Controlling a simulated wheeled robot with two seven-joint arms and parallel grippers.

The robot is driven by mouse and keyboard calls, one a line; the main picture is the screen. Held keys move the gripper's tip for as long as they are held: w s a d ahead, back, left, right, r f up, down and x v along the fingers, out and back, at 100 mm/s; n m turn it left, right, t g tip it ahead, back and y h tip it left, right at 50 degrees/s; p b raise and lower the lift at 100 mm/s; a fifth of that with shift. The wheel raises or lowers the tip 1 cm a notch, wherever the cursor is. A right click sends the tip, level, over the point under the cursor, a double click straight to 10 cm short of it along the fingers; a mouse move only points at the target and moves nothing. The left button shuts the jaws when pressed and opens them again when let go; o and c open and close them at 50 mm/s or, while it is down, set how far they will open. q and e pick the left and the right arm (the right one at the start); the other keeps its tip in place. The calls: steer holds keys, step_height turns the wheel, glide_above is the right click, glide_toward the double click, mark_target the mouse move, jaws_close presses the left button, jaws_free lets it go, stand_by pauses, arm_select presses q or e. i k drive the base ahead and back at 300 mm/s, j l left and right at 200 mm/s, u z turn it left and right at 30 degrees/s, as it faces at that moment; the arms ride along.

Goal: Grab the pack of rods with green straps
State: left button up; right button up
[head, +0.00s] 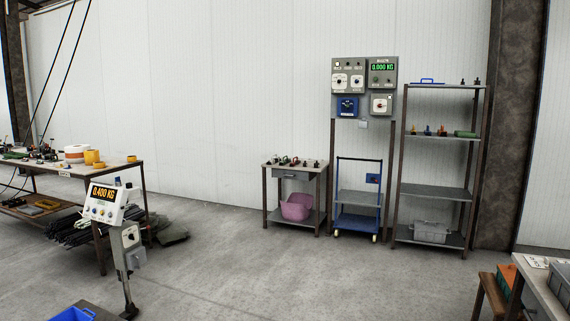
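A pile of dark rods (85,230) lies low on the floor at the left, partly behind the workbench leg and the scale display post. It is too small and dark to tell whether green straps are on it. Neither of my grippers is in view.
A workbench (120,163) with tools stands at the left. A small table (295,169), blue cart (357,197) and shelf rack (438,192) line the back wall. The middle floor is clear.

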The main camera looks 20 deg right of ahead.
mark_target(286, 162)
steer(key=i+l+z, duration=0.3)
steer(key=i, duration=0.7)
steer(key=i+z, duration=0.35)
steer(key=i, duration=0.7)
steer(key=i+l, duration=0.1)
steer(key=i, duration=6.7)
steer(key=j+u, duration=0.05)
steer(key=j, duration=0.15)
